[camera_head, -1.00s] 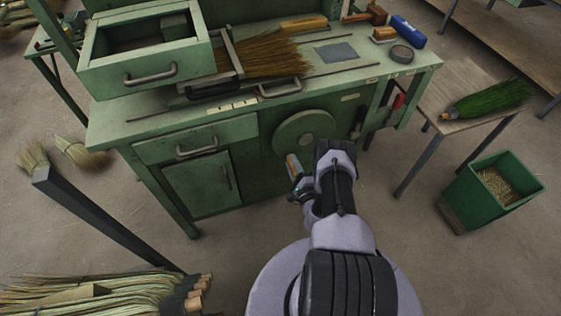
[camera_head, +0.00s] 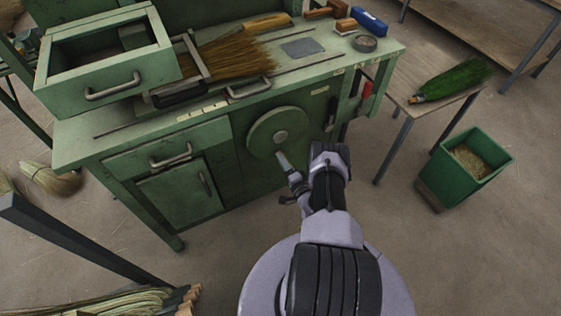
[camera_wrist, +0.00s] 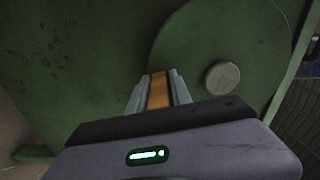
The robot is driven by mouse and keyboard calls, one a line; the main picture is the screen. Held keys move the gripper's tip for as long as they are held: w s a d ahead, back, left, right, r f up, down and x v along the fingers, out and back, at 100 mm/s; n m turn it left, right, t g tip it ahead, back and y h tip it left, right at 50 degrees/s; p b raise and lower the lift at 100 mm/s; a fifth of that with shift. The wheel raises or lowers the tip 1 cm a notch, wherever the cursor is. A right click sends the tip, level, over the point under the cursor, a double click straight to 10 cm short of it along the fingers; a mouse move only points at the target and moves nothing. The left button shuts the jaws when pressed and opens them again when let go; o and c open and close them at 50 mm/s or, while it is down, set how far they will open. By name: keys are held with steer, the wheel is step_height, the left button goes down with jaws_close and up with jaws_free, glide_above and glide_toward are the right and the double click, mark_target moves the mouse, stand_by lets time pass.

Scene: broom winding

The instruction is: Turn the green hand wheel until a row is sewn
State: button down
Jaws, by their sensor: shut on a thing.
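The green hand wheel (camera_head: 258,134) is mounted on the front of the green bench, with a pale round hub (camera_head: 280,137) at its centre. It also fills the upper part of the wrist view (camera_wrist: 195,60). My gripper (camera_head: 281,157) is at the wheel's lower part, just below the hub. In the wrist view, its fingers are closed around an orange-brown wooden handle (camera_wrist: 159,91), to the left of the hub. A broom head with brown bristles (camera_head: 236,55) lies in a clamp frame on the bench top. I cannot see any stitching clearly.
An open green drawer box (camera_head: 115,88) sits at the bench's left. A green bin (camera_head: 472,190) and a side table (camera_head: 395,97) with a green-bristled broom (camera_head: 455,77) are at the right. A dark rail (camera_head: 90,250) stands at the lower left.

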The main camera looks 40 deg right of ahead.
stand_by(0.3)
steer(key=c, duration=1.2)
jaws_free()
steer(key=shift+o, duration=0.2)
steer(key=shift+s+a+p, duration=0.1)
steer(key=shift+s+p, duration=0.2)
steer(key=shift+s, duration=0.15)
steer(key=p+v, duration=0.3)
steer(key=v, duration=1.3)
steer(key=shift+s, duration=0.2)
steer(key=shift+a, duration=0.1)
